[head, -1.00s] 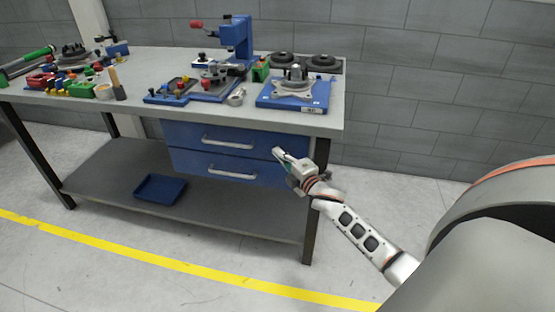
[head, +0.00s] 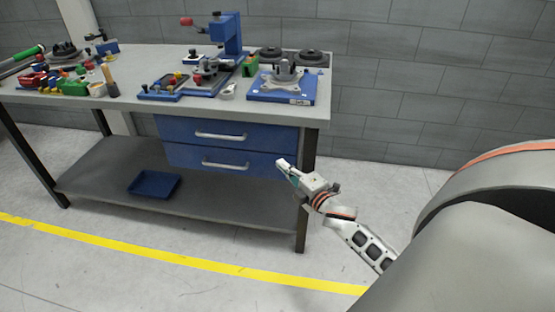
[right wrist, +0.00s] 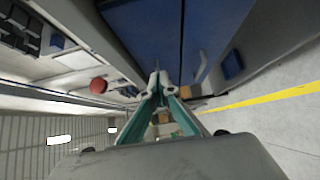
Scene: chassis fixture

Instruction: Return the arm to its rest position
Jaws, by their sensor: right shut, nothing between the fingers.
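My right gripper (head: 283,165) is in front of the right end of the workbench's blue drawers, below the tabletop. Its fingers are together and empty. In the right wrist view the fingertips (right wrist: 158,80) meet, with green finger sides below them. The right arm comes in from the lower right of the head view. My left gripper is not in view.
The workbench (head: 321,112) carries a blue press (head: 226,35), a blue fixture plate (head: 282,92) with a grey part, dark discs and several small tools. Two blue drawers (head: 222,128) are shut. A blue tray (head: 155,184) lies on the lower shelf. The floor in front is clear.

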